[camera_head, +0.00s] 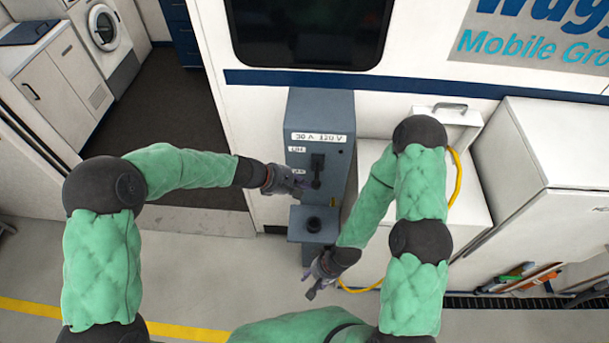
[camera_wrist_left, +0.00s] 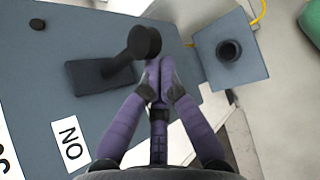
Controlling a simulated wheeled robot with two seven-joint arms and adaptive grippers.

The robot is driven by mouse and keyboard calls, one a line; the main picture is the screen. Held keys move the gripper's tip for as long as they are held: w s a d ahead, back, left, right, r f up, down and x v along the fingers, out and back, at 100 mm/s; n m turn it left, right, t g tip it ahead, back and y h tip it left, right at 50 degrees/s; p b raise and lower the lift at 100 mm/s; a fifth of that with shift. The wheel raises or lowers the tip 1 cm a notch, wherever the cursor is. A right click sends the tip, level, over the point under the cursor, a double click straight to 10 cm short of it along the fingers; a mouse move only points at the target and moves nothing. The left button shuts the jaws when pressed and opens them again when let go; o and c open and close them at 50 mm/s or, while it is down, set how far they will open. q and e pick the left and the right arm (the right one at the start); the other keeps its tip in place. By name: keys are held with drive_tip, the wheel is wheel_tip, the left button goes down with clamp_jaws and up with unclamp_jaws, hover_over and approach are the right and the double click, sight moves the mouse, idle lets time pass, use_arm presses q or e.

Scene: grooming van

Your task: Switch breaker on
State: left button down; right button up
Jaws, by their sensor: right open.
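The grey breaker box (camera_head: 334,115) stands against the white van wall, with a "30 A 120 V" label on its face. Its black lever (camera_head: 317,165) has a dark plate and a knob hanging towards the lower end of the face. In the left wrist view the lever's knob (camera_wrist_left: 144,42) is just beyond the fingertips. My left gripper (camera_head: 299,184) is beside the knob, to its left; its purple fingers (camera_wrist_left: 157,76) are together with nothing seen between them. Contact with the knob cannot be told. My right gripper (camera_head: 312,285) is open and empty, low in front of the box.
An "ON" label (camera_wrist_left: 70,144) is on the box face. A grey lower box with a round black socket (camera_head: 314,224) juts out below the lever. A yellow cable (camera_head: 455,180) runs at the right by white cabinets (camera_head: 555,145). An open doorway is at the left.

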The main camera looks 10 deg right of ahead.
use_arm(q)
drive_tip(key=shift+r+n+g+p, duration=0.3)
drive_tip(key=shift+r+p, duration=0.9)
drive_tip(key=shift+p, duration=0.6)
drive_tip(key=shift+r+p, duration=0.6)
drive_tip(key=shift+r, duration=0.25)
